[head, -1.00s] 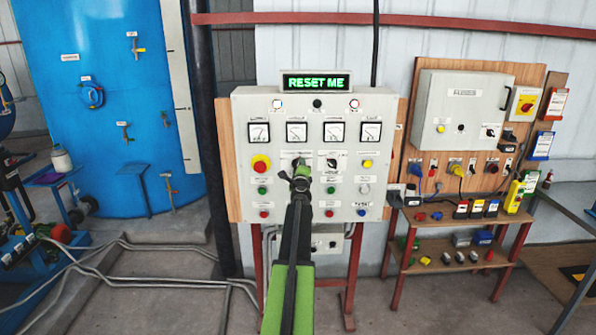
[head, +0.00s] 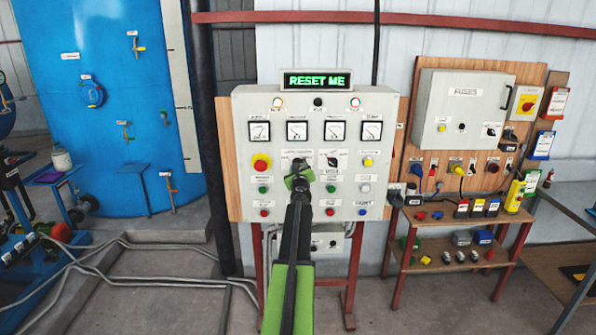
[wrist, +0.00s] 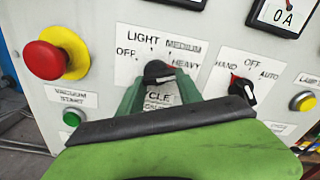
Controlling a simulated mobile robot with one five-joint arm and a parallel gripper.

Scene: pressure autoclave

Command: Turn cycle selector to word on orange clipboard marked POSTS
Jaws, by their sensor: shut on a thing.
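The cycle selector (wrist: 158,70) is a black knob on a white plate in the wrist view, with OFF, LIGHT, MEDIUM and HEAVY around it. My gripper (wrist: 160,88) is shut on it, one green finger on either side. I cannot tell for sure which word the knob points to. In the head view my gripper (head: 298,172) covers the knob at the middle of the grey panel (head: 240,200). A red-orange clipboard (head: 556,103) hangs at the far right. Its writing is too small to read. A blue clipboard (head: 543,145) and a green clipboard (head: 531,182) hang below it.
Right of the knob is a HAND/OFF/AUTO switch (wrist: 242,88). Left are a red emergency button (wrist: 45,60) and a green button (wrist: 72,118). Above the panel a display (head: 317,81) reads RESET ME. A low bench (head: 440,222) with loose parts stands at the right.

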